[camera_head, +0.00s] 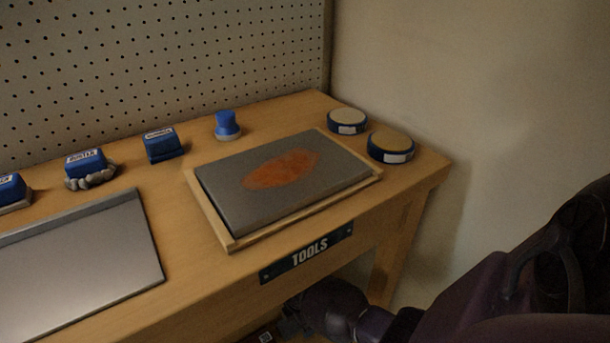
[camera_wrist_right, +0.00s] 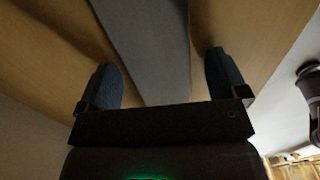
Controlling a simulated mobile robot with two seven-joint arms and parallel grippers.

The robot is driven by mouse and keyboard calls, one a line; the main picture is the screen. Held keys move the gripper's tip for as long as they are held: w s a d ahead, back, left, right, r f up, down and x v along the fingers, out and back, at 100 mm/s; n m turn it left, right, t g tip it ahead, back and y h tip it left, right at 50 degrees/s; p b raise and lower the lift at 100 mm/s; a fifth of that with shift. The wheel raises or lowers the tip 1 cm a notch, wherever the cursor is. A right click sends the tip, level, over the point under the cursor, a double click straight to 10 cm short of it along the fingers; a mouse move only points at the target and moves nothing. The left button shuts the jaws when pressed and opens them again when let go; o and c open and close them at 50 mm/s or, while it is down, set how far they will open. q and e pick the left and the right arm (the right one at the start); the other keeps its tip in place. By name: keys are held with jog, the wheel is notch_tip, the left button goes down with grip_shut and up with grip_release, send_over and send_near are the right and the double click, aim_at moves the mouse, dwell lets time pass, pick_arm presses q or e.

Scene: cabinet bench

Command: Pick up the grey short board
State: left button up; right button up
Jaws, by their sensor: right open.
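In the right wrist view, a long flat grey board (camera_wrist_right: 150,42) runs between the two fingers of my right gripper (camera_wrist_right: 163,75). The fingers are spread apart, one on each side of the board, with a gap visible on both sides. Its far end is cut off by the picture edge, so its length cannot be told. In the head view my right gripper is low beside the bench front, dark and partly cut off. My left gripper is not in view.
On the wooden bench (camera_head: 190,225), a grey slab (camera_head: 225,195) with an orange stain lies in a wooden frame (camera_head: 228,240). Two round pads (camera_head: 347,120) (camera_head: 390,147) and several blue-handled tools (camera_head: 162,145) stand around it. A metal tray (camera_head: 85,270) lies left. A TOOLS sign (camera_head: 308,251) is on the front edge.

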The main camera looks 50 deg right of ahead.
jog(key=shift+r, duration=0.15)
jog(key=c, duration=1)
jog(key=shift+c, duration=0.2)
